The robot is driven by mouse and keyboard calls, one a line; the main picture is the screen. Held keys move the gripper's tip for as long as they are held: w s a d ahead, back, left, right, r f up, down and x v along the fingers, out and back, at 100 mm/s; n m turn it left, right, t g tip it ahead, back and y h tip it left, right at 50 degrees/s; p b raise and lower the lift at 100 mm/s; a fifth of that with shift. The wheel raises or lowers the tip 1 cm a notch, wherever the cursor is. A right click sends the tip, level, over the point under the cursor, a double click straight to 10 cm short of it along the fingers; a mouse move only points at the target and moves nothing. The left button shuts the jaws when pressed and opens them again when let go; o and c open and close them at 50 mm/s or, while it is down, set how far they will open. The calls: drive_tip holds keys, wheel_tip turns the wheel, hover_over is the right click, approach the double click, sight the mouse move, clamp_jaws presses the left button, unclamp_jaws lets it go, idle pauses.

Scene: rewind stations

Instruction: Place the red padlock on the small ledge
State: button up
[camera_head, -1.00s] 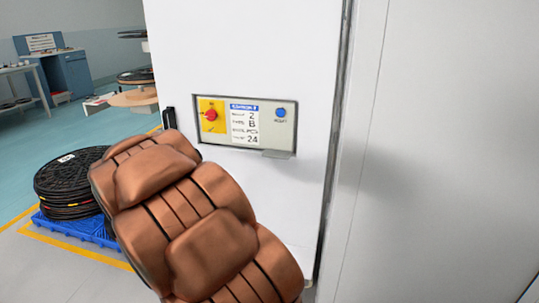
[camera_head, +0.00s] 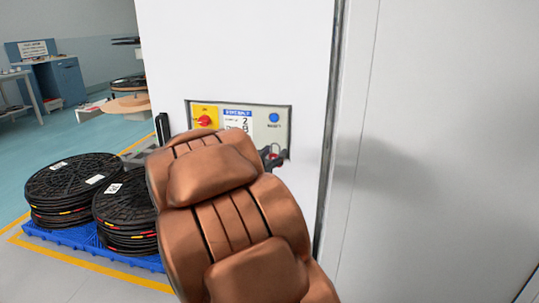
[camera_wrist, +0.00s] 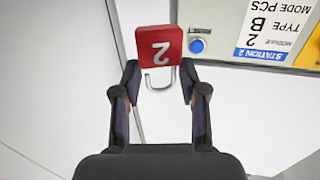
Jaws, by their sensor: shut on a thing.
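The red padlock (camera_wrist: 161,47), marked with a 2, is between the fingertips of my gripper (camera_wrist: 160,78) in the wrist view. Its body points away from the palm, and its metal shackle lies toward the palm. My gripper is shut on it. In the head view, my dark gripper (camera_head: 271,158) is in front of the lower right of the control panel, below the blue button, with a bit of red showing at it. The small ledge is there too, but gripper and padlock hide it; I cannot tell whether the padlock touches it.
The panel (camera_head: 257,113) is set in a white cabinet (camera_head: 235,50) and carries a red knob on yellow (camera_head: 204,117), a label and a blue button (camera_head: 274,118). Black reels (camera_head: 72,183) stand on a blue pallet (camera_head: 65,237) at left. My copper-coloured arm covers the centre.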

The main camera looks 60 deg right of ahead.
drive_tip(key=w+d, duration=0.3)
drive_tip(key=w+d+f+b, duration=0.1)
drive_tip(key=w+d, duration=0.2)
drive_tip(key=d, duration=0.1)
drive_tip(key=w+d, duration=0.3)
drive_tip(key=d, duration=0.1)
drive_tip(key=shift+w+d+f+b, duration=0.1)
drive_tip(key=shift+d+f+b, duration=0.05)
drive_tip(key=shift+d+b, duration=0.15)
drive_tip(key=shift+f+b, duration=0.8)
drive_tip(key=shift+f, duration=0.95)
drive_tip(key=shift+f, duration=0.15)
drive_tip(key=o, duration=1.3)
